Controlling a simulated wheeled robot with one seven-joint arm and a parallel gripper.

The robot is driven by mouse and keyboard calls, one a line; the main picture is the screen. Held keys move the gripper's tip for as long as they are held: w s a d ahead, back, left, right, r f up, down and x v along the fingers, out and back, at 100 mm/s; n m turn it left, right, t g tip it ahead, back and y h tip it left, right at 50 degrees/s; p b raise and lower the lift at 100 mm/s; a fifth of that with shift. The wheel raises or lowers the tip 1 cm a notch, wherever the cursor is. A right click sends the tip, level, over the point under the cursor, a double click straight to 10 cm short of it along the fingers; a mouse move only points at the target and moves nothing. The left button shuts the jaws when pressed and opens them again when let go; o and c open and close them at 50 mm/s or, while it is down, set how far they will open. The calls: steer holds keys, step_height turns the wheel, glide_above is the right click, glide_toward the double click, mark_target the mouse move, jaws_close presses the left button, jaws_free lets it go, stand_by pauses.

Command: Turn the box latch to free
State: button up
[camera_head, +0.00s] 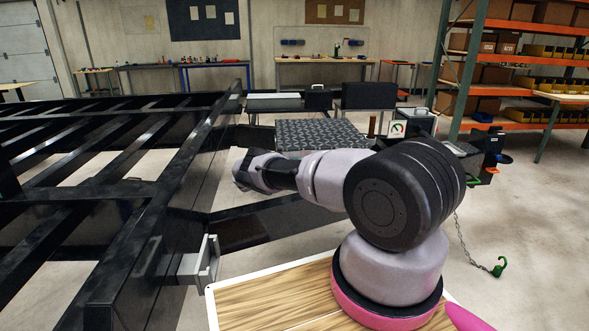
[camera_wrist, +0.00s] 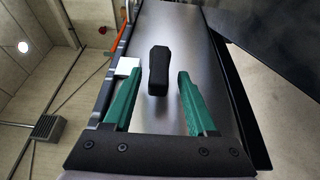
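In the wrist view a black latch handle (camera_wrist: 159,71) stands upright on a smooth dark grey box panel (camera_wrist: 205,40). My gripper (camera_wrist: 156,76) is open, with two green fingers. The left finger is left of the handle and the right finger is right of it, with a gap showing on both sides. I cannot tell how far the fingertips reach along the handle's depth. In the head view my arm reaches left over the trailer's front, and its fingers and the latch cannot be made out there.
A small white block (camera_wrist: 127,66) sits by the left fingertip. A black panel (camera_wrist: 275,45) stands close on the right. In the head view the black trailer frame (camera_head: 185,160) fills the left, and a grey bracket (camera_head: 205,265) sticks out near a wooden board (camera_head: 270,300). Shelves (camera_head: 510,60) stand back right.

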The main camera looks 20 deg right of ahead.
steer(key=a, duration=0.7)
steer(key=shift+s+a, duration=0.2)
steer(key=shift+s, duration=0.25)
steer(key=shift+f, duration=0.1)
